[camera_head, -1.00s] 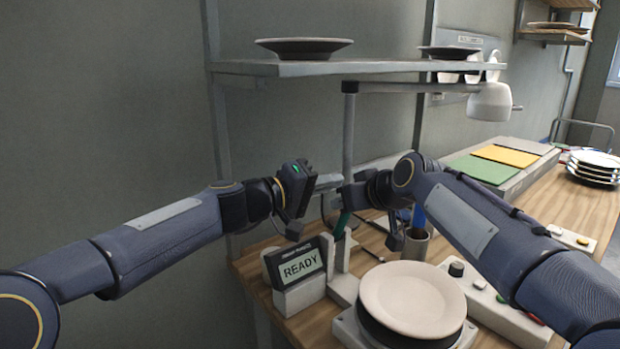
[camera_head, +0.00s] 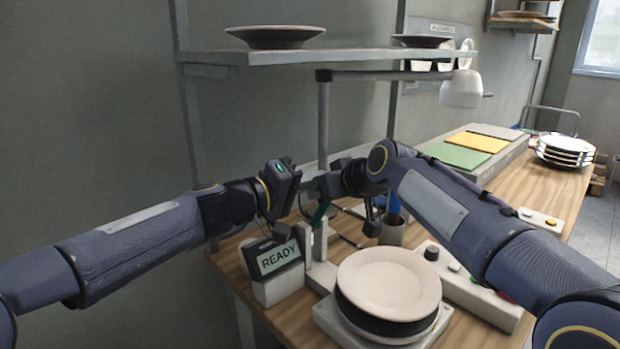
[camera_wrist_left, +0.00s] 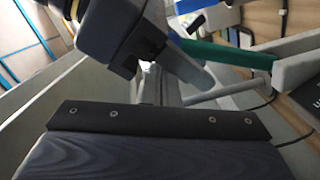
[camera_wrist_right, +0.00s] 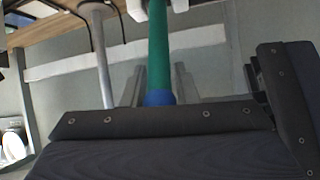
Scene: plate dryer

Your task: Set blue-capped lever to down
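The lever has a green shaft (camera_head: 320,214) and stands behind the plate stack, its top hidden by my right gripper in the head view. In the right wrist view the blue cap (camera_wrist_right: 158,98) is at the shaft's near end, between the two grey fingers of my right gripper (camera_wrist_right: 160,86). Those fingers are apart, one on each side; I cannot tell whether they touch it. The green shaft also crosses the left wrist view (camera_wrist_left: 228,54). My left gripper (camera_head: 306,188) is close beside the right one; its finger opening is not clear.
A display reading READY (camera_head: 278,257) stands left of the lever. A cream plate (camera_head: 388,284) tops a stack in front. A control box (camera_head: 470,283) with a black knob is right of it. A lamp (camera_head: 462,89) and a shelf (camera_head: 350,56) with plates are above.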

